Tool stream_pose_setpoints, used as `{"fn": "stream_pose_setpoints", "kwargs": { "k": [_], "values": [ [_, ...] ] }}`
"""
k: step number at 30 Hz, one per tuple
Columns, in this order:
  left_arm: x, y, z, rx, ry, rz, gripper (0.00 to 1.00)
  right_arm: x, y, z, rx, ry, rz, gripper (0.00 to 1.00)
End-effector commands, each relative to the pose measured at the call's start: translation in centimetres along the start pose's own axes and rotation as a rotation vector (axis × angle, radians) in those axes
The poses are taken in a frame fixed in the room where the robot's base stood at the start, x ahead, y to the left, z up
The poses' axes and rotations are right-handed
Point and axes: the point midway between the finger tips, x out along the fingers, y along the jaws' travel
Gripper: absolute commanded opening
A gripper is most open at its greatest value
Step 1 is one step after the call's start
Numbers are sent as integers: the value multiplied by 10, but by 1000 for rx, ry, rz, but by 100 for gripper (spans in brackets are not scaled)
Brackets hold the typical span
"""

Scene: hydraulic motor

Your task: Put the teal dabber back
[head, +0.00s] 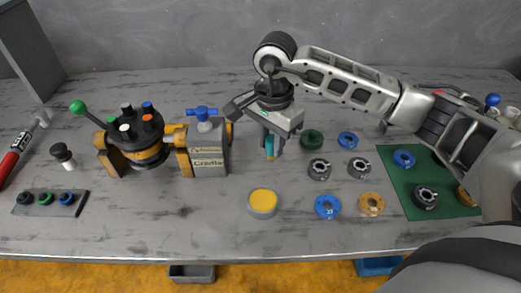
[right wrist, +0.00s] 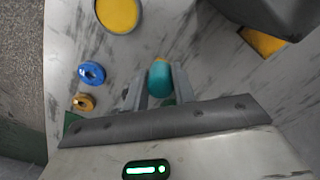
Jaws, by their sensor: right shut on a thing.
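The teal dabber (head: 267,140) is upright between the fingers of my right gripper (head: 272,147), just right of the grey cradle block in the head view. In the right wrist view the teal dabber (right wrist: 160,80) shows between the two fingers of the right gripper (right wrist: 160,92), which are shut on it. Its lower end looks yellow-orange. I cannot tell whether it touches the table. A round tub with a yellow top (head: 263,202) stands in front of it, apart from it; the yellow disc also shows in the right wrist view (right wrist: 118,14). My left gripper is not in view.
The motor in its cradle (head: 206,150) stands to the left, with a green-knobbed lever (head: 78,107). Several coloured rings lie to the right, among them a blue one (head: 327,207) and an orange one (head: 371,204). A green mat (head: 440,207) lies farther right. Bare table surrounds the yellow tub.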

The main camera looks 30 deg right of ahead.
Motion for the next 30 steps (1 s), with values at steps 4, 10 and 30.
{"fn": "stream_pose_setpoints", "kwargs": {
  "k": [4,10,30],
  "values": [
    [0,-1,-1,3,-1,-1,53,19,-17,2,1,-2,-1,3],
    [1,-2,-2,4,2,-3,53,30,-26,2,0,-1,-1,3],
    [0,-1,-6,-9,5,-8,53,66,-28,2,-1,1,-4,40]
  ]
}}
